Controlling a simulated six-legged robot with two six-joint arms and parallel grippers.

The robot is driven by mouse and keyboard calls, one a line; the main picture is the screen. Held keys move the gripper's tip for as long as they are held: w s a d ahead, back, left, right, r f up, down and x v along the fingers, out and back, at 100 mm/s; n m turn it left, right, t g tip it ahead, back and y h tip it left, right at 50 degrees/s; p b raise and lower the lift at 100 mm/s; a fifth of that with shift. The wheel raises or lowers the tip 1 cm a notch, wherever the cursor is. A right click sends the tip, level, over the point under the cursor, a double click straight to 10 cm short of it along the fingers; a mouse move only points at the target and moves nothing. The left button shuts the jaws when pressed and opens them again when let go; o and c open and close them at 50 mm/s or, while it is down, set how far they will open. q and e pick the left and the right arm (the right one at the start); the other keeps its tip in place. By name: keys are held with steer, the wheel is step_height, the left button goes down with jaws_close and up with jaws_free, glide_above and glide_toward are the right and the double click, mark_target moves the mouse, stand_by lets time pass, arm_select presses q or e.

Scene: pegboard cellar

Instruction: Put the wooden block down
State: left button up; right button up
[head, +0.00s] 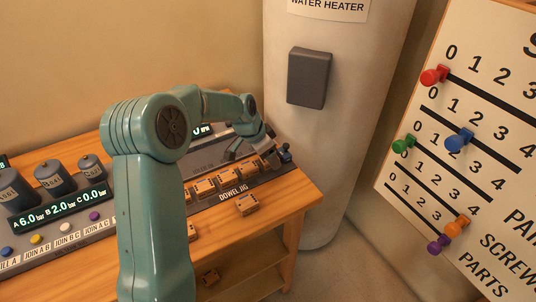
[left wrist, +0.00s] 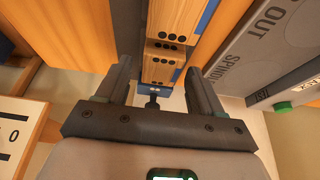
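Several wooden blocks sit in a row in the dowel jig (head: 283,185). The end wooden block (head: 262,162) is beside the jig's blue clamp (head: 285,154). My left gripper (head: 252,147) is over this end of the row. In the left wrist view its fingers (left wrist: 158,68) stand apart, with a wooden block (left wrist: 160,72) with dark holes showing between them and a gap visible at the left finger. The gripper looks open; finger contact is hard to judge. My right gripper is in neither view.
Gauges and buttons (head: 36,239) fill the left. A water heater (head: 322,130) stands behind the bench's right end.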

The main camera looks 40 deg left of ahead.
arm_select(q)
steer(key=shift+r, duration=0.2)
steer(key=v, duration=1.2)
